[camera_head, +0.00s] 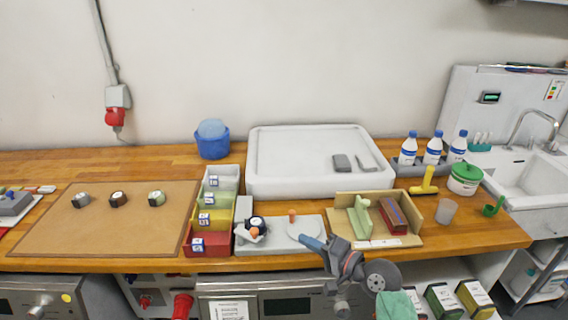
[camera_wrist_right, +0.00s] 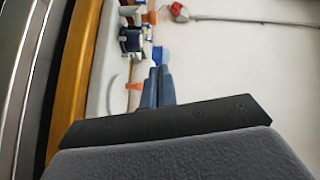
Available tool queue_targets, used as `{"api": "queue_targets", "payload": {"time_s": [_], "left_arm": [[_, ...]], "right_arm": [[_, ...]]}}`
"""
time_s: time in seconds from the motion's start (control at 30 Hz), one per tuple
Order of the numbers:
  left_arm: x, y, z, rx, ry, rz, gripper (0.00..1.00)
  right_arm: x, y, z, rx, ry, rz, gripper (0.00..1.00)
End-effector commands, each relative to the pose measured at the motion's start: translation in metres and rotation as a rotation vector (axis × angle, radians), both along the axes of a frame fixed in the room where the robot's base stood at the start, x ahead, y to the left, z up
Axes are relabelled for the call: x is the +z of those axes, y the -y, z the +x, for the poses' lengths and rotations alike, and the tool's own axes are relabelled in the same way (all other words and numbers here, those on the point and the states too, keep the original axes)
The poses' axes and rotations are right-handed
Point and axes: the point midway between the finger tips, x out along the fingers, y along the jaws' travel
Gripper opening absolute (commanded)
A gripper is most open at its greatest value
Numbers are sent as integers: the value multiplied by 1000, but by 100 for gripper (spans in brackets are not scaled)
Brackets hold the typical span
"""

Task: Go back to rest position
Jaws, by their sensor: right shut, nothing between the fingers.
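My right gripper (camera_head: 308,240) reaches in from the lower front of the head view, over the front edge of the wooden counter (camera_head: 470,236). Its blue fingers point left toward the grey fixture board (camera_head: 270,246) and are together, with nothing held between them. In the right wrist view the shut fingers (camera_wrist_right: 158,84) show from behind, tilted along the counter. My left gripper is not in the head view.
Stacked coloured bins (camera_head: 207,243) stand left of the board, and a wooden tray (camera_head: 345,234) with a green part and a red block stands right. A large white tray (camera_head: 282,183) lies behind. Bottles, a green-lidded tub (camera_head: 465,179) and a cup (camera_head: 446,211) stand further right.

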Motion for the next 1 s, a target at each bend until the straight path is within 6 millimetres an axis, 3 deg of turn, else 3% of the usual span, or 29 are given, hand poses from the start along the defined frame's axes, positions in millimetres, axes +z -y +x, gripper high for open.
{"api": "queue_targets", "payload": {"time_s": [0.13,0.23,0.4,0.6,1.0], "left_arm": [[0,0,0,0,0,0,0],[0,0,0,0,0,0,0],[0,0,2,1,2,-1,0],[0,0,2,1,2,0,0],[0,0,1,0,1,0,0]], "right_arm": [[-23,0,-15,-2,-3,-103,0],[-58,3,-38,5,-10,-270,0],[-125,21,-94,42,-50,-631,0],[-181,55,-162,126,-138,-994,0],[-217,99,-241,255,-280,-1325,0]]}}
